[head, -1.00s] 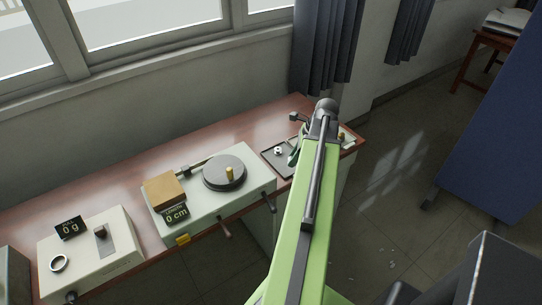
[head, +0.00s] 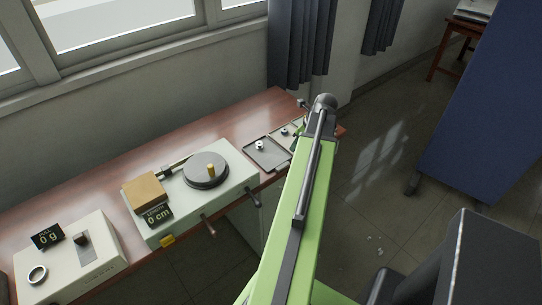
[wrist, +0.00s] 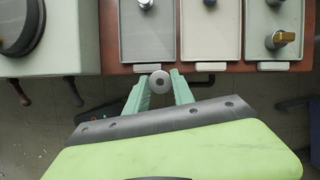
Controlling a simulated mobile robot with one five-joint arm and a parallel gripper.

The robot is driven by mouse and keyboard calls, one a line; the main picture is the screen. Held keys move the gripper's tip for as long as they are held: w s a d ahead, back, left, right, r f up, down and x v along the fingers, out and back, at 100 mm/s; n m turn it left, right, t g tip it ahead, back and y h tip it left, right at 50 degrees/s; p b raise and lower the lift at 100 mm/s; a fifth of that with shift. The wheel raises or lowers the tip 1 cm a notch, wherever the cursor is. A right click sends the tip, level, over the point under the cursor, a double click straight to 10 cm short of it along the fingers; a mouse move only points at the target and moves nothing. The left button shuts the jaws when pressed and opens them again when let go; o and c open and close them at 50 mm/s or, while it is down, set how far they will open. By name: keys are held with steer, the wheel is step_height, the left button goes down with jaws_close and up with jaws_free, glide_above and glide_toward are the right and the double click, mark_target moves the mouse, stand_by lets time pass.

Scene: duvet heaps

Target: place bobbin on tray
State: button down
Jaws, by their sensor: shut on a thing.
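A pale grey round bobbin (wrist: 159,82) sits between the green fingers of my gripper (wrist: 160,88) in the wrist view. My gripper is shut on it, in front of the bench's front edge. A dark grey tray (wrist: 135,40) lies just beyond, with a white bobbin (wrist: 146,3) on it. That tray (head: 270,163) and its bobbin (head: 259,146) also show in the head view. A cream tray (wrist: 210,40) lies to its right, with a small dark item (wrist: 210,2). In the head view my arm hides the gripper and held bobbin.
A grey-green tray (wrist: 262,48) at the right holds dark-based knobs and a brass piece (wrist: 283,38). A winding device with a dark turntable (head: 206,169) stands left of the trays. A scale box (head: 70,258) is farther left. Handles (wrist: 57,92) stick out from the bench front.

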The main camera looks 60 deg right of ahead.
steer(key=b, duration=0.5)
glide_above(272, 158)
steer(key=s, duration=0.2)
steer(key=f, duration=0.6)
steer(key=shift+w+a, duration=0.2)
steer(key=shift+w, duration=0.05)
step_height(272, 158, down, 4)
steer(key=b, duration=0.4)
steer(key=shift+f, duration=0.2)
steer(key=shift+r, duration=0.25)
steer(key=shift+f, duration=0.25)
steer(key=c, duration=1.1)
jaws_free()
steer(key=shift+r, duration=0.1)
